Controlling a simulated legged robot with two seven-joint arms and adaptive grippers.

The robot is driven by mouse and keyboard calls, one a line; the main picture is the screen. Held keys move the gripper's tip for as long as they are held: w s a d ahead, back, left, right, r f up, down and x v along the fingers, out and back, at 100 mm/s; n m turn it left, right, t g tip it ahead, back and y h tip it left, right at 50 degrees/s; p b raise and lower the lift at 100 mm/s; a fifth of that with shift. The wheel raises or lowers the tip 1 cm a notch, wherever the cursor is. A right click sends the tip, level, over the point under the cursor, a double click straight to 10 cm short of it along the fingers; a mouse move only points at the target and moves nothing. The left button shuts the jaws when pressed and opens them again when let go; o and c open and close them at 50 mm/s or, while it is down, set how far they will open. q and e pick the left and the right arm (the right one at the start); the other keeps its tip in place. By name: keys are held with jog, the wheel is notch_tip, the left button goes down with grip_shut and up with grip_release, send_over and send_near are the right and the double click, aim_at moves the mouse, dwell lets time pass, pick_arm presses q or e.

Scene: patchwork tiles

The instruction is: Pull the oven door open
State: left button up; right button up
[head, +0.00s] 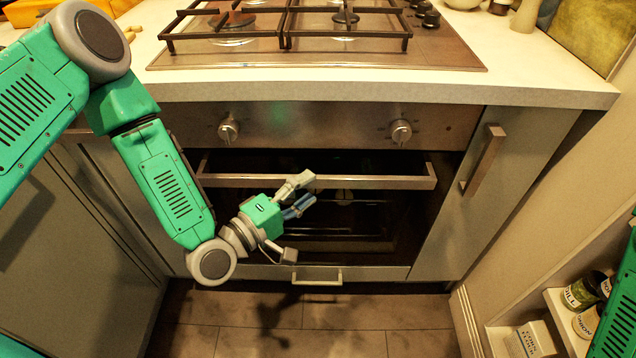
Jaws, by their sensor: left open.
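The oven (330,125) is built in under the hob, with a steel panel and two knobs. Its dark glass door (370,225) looks shut or nearly so. The horizontal steel door handle (380,182) stands out in front of the glass. My left gripper (300,216) is open in front of the door, just below the middle of the handle. Its upper finger overlaps the handle in the picture; I cannot tell if it touches. The other fingers spread below the bar, with nothing between them. My right gripper is out of view; only a green part of my right arm shows at the right edge.
A gas hob (460,55) sits in the pale worktop (540,80). A drawer with a small handle (317,279) is below the oven. A cabinet handle (484,160) sticks out at right. Shelves with jars (580,292) stand at lower right. The tiled floor (350,342) in front is clear.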

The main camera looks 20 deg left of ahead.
aim_at(311, 184)
pick_arm(q)
jog(key=shift+a+x, duration=0.25)
jog(key=shift+x, duration=1.2)
jog(key=shift+w+d, duration=0.1)
jog(key=shift+w, duration=0.05)
jog(key=shift+d, duration=0.1)
grip_shut()
